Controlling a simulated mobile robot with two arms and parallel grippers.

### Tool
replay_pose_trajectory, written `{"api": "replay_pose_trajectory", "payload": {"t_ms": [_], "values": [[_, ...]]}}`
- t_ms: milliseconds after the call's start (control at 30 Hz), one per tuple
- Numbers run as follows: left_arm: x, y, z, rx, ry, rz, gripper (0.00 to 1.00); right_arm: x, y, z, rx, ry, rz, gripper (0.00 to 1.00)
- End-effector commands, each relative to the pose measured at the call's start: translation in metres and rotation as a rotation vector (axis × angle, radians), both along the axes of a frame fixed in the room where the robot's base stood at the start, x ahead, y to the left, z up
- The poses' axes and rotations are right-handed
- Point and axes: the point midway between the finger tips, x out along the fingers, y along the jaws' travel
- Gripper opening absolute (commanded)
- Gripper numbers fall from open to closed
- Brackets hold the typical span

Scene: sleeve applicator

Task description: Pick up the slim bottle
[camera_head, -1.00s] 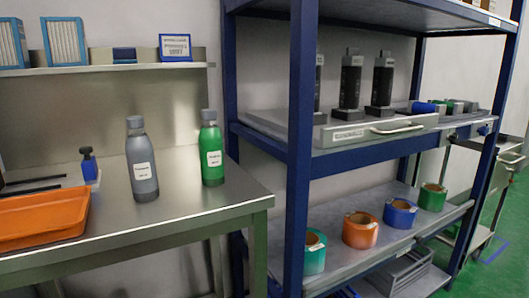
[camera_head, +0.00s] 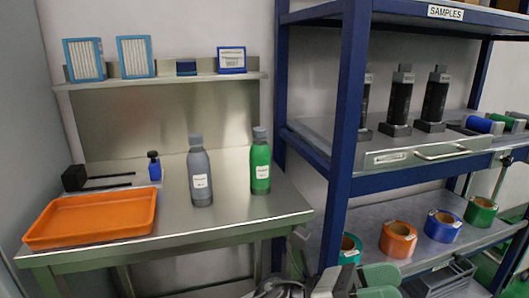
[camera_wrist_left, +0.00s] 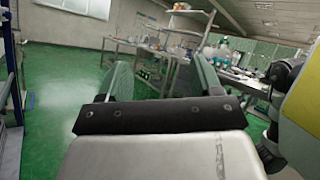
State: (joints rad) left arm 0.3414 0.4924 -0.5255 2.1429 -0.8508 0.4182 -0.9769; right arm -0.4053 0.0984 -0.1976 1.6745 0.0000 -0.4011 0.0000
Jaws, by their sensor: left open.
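Two upright bottles stand apart on the steel table: a grey bottle (camera_head: 201,172) and a green bottle (camera_head: 260,162) to its right, both with white labels. A small blue bottle (camera_head: 154,167) with a dark top stands left of them. I cannot tell for sure which one is the slim bottle. My left gripper (camera_head: 388,283) is at the bottom edge of the head view, in front of the shelf rack and away from the bottles. In the left wrist view my left gripper (camera_wrist_left: 162,80) has its fingers apart, with nothing between them. My right gripper is not in view.
An orange tray (camera_head: 92,217) lies on the table's (camera_head: 225,222) left. A blue rack post (camera_head: 345,130) stands right of the table. Table front right is clear.

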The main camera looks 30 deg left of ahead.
Motion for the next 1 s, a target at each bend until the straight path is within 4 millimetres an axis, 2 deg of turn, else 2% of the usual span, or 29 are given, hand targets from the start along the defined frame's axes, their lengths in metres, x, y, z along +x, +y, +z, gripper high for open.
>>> {"api": "replay_pose_trajectory", "payload": {"t_ms": [33,133,233,367,433,467,500,600,700,833,933,1000], "values": [[0.003,-0.005,0.025,0.168,-0.221,0.010,0.65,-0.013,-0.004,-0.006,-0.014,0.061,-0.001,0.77],[0.015,-0.006,0.033,0.503,-0.654,0.010,0.65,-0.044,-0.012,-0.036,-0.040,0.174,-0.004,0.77],[0.041,0.015,0.039,0.843,-1.055,-0.025,0.65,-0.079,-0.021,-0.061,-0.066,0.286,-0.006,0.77],[0.084,0.072,0.058,1.267,-1.457,-0.129,0.65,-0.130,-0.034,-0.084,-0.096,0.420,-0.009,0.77],[0.108,0.116,0.080,1.504,-1.619,-0.222,0.65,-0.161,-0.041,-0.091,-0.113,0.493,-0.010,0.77],[0.117,0.138,0.093,1.606,-1.675,-0.271,0.65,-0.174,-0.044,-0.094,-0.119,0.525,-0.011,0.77],[0.128,0.167,0.110,1.740,-1.730,-0.344,0.65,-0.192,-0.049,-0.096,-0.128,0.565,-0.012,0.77],[0.141,0.235,0.155,2.018,-1.784,-0.537,0.65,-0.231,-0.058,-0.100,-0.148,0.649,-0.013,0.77],[0.142,0.283,0.188,2.192,-1.763,-0.694,0.65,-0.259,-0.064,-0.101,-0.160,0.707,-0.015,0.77],[0.140,0.314,0.207,2.290,-1.725,-0.806,0.65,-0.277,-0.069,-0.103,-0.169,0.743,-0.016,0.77],[0.144,0.320,0.200,2.302,-1.716,-0.832,0.65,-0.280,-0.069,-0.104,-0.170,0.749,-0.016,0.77],[0.150,0.322,0.189,2.300,-1.715,-0.834,0.65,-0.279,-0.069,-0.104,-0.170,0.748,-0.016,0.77]]}}
